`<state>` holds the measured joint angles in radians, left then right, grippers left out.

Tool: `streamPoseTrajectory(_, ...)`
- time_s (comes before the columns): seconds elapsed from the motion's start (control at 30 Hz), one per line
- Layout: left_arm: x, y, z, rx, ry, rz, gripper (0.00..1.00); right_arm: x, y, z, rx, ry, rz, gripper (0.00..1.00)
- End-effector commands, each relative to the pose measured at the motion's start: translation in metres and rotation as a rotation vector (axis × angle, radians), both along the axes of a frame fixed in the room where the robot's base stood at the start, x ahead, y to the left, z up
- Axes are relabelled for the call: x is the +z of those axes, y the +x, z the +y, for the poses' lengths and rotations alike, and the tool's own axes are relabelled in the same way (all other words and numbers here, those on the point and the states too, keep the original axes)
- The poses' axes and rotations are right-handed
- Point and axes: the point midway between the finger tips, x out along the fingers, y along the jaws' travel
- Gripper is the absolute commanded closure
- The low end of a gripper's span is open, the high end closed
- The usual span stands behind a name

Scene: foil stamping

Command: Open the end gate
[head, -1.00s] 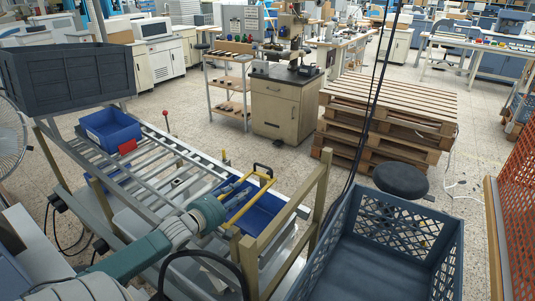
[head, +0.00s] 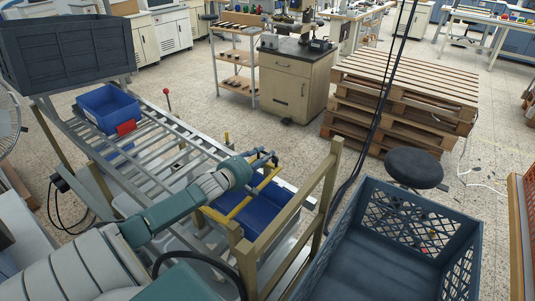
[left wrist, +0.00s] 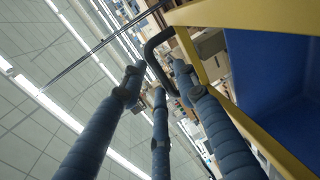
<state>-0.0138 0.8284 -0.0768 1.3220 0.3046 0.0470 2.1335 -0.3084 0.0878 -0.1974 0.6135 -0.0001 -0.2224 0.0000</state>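The end gate (head: 240,207) is a yellow bar frame at the near end of the roller conveyor, lying across a blue bin (head: 270,207). Its black handle is mostly hidden by my gripper in the head view; it shows as a bent bar in the left wrist view (left wrist: 153,46). My left gripper (head: 266,156) is at the handle's end of the gate. In the left wrist view its blue-grey fingers (left wrist: 157,80) are spread, with the handle between their tips. Contact cannot be told. My right gripper is not in view.
Wooden posts (head: 330,190) stand beside the gate. A second blue bin (head: 97,121) sits further up the rollers. A large blue-grey crate (head: 462,225) stands at right, with a black stool (head: 414,167) and stacked pallets (head: 400,105) behind. A dark cable hangs nearby.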

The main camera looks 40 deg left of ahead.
Motion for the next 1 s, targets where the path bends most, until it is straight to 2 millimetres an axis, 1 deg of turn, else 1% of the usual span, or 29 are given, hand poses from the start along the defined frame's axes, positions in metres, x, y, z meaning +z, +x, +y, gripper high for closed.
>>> streamPoseTrajectory(0.03,0.0,0.008,0.001,0.001,0.0,-0.003,0.7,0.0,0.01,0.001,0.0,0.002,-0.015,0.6)
streamPoseTrajectory(0.1,-0.002,0.015,0.002,0.001,0.0,-0.001,0.7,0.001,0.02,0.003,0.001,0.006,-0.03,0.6)
streamPoseTrajectory(0.2,-0.004,0.021,0.003,0.001,-0.001,-0.001,0.7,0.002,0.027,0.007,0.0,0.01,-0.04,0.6)
streamPoseTrajectory(0.37,-0.005,0.027,0.003,0.0,0.0,0.0,0.7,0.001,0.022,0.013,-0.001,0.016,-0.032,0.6)
streamPoseTrajectory(0.6,-0.006,0.027,0.003,0.0,0.0,0.0,0.7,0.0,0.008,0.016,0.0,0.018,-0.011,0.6)
streamPoseTrajectory(0.63,-0.006,0.027,0.003,0.0,0.0,0.0,0.72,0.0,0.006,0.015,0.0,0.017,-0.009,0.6)
streamPoseTrajectory(0.77,-0.006,0.027,0.003,0.0,0.0,0.001,0.97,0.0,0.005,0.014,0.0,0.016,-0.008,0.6)
streamPoseTrajectory(0.8,-0.006,0.027,0.003,0.0,0.0,0.001,1.0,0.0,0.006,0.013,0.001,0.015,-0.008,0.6)
streamPoseTrajectory(1.0,-0.006,0.027,0.003,0.0,0.0,0.001,1.0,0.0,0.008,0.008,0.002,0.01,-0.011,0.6)
